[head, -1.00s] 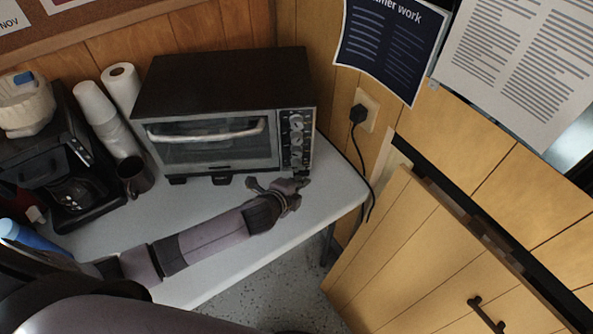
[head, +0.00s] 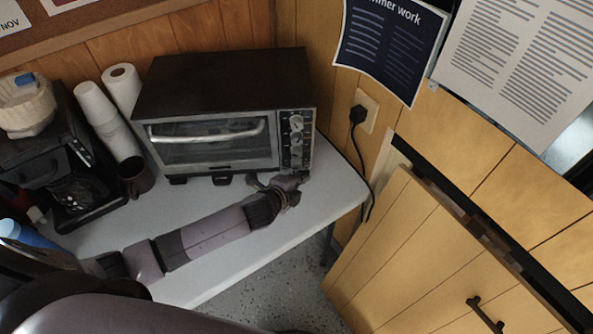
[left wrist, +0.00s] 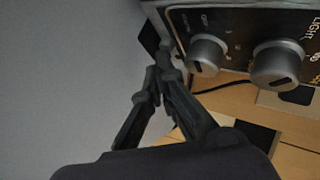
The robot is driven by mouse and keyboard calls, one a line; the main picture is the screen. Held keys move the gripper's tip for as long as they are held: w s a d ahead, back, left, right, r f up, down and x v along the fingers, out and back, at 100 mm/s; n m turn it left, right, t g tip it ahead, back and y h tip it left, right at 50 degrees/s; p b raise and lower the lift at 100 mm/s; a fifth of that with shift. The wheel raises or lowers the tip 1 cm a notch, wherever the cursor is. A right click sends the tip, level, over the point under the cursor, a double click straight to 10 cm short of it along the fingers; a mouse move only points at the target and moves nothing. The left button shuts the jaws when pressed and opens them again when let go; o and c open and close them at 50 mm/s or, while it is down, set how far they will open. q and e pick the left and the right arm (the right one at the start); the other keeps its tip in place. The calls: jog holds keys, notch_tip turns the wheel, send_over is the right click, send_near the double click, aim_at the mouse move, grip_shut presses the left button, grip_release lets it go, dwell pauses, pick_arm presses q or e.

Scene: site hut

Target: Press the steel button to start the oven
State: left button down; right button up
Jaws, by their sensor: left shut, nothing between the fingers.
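The black and steel toaster oven (head: 215,115) stands on the white table, its glass door (head: 215,145) shut. Its control panel (head: 297,140) with a column of round knobs is at the right of its front. My left gripper (head: 303,177) is shut and empty, its tips close to the panel's lower end. In the left wrist view the shut fingertips (left wrist: 163,72) are beside the panel's edge, near a steel knob (left wrist: 207,55). Whether they touch the panel I cannot tell. I cannot make out the steel button; the fingers may hide it. My right gripper is not in view.
A coffee maker (head: 75,175), stacked white cups (head: 105,120), a paper roll (head: 121,88) and a dark mug (head: 135,178) stand left of the oven. A power cord (head: 362,160) hangs at the right wall.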

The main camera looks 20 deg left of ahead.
pick_arm(q)
jog(key=shift+w+a, duration=0.1)
jog(key=shift+w, duration=0.15)
dwell(0.5)
jog(key=shift+s+d+p, duration=0.3)
jog(key=shift+s+p, duration=0.1)
jog(key=shift+s, duration=0.35)
jog(key=shift+s+d+p, duration=0.2)
jog(key=shift+s+d, duration=0.15)
jog(key=shift+s, duration=0.4)
jog(key=shift+s+d+p, duration=0.15)
jog(key=shift+s+d, duration=0.15)
jog(key=shift+s, duration=0.5)
jog(key=shift+s+d+p, duration=0.2)
jog(key=shift+s+d, duration=0.15)
jog(key=shift+s, duration=0.4)
